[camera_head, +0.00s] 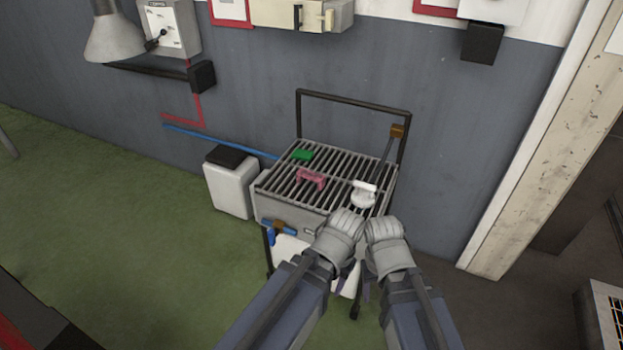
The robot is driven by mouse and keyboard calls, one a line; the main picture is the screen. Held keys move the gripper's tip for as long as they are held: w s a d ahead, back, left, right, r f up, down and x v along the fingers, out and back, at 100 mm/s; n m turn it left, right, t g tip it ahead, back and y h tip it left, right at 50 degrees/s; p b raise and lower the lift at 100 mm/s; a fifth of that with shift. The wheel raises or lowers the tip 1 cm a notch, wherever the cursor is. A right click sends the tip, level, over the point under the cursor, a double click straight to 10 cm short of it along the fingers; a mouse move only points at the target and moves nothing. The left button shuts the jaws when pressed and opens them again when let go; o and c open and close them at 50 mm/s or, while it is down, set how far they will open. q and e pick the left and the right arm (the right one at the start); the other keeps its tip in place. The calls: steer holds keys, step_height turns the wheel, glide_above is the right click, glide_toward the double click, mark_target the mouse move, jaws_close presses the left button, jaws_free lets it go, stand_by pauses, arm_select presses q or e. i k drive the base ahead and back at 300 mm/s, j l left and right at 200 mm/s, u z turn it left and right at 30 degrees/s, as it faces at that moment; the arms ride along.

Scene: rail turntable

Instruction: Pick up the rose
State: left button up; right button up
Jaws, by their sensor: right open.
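A pink, rose-coloured bracket-like piece (312,180) lies on the slatted top of a cart (262,186), near its middle. I see no flower shape on it, and its fine detail is too small to tell. My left gripper (343,224) is in front of the cart's near edge, below and right of the pink piece in the picture, apart from it. Its jaws cannot be made out. My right gripper (384,230) is beside it on the right, open, by the cart's near right corner, farther from the pink piece. My arms hide part of the cart's front.
A green block (302,155) lies behind the pink piece. A white rounded item (363,194) lies to its right, near my grippers. A black rail (352,102) rises at the cart's back. A white bin (231,184) stands left. Green floor (120,210) is open at left.

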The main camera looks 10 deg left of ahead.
mark_target(363, 197)
steer(key=i+j+z, duration=0.4)
steer(key=i+j, duration=0.5)
